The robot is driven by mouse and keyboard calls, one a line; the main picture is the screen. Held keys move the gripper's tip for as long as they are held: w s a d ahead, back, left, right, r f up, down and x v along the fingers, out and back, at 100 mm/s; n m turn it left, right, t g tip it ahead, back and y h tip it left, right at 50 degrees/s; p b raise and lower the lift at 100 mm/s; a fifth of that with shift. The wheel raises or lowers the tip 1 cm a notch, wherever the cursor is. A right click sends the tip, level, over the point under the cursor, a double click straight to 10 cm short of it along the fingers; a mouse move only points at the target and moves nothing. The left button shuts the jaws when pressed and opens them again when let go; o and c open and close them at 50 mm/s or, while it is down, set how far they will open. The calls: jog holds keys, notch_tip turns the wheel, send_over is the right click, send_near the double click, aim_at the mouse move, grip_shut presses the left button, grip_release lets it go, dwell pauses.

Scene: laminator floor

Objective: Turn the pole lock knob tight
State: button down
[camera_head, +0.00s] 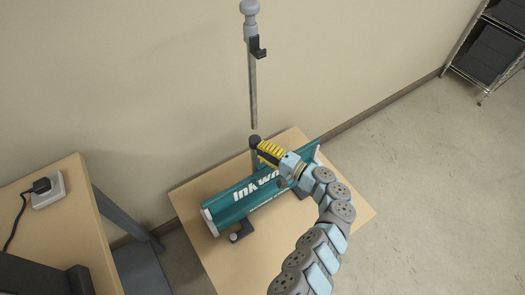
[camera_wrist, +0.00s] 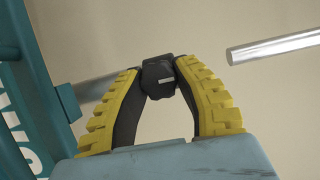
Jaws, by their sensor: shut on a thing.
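The black pole lock knob (camera_wrist: 158,82) sits between the yellow-and-black fingers of my gripper (camera_wrist: 158,74) in the wrist view. The gripper is shut on it, with a fingertip on each side. In the head view my gripper (camera_head: 261,148) reaches the top of the lower pole (camera_head: 254,159), by its black collar (camera_head: 254,141). The lower pole (camera_wrist: 95,108) also shows left of the knob in the wrist view. The upper pole (camera_head: 252,95) is above, its bare lower end apart from the collar. That end (camera_wrist: 275,47) shows right of the knob in the wrist view.
A teal banner base (camera_head: 225,209) lies on a wooden table (camera_head: 265,255) below my arm. A second table (camera_head: 65,225) with a white power socket (camera_head: 48,190) stands left. A wire rack with dark bins (camera_head: 490,48) stands far right. The floor (camera_head: 435,190) between is clear.

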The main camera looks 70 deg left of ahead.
jog(key=c, duration=0.7)
grip_release()
jog(key=shift+w, duration=0.1)
jog(key=v, duration=1.2)
jog(key=shift+f, duration=0.1)
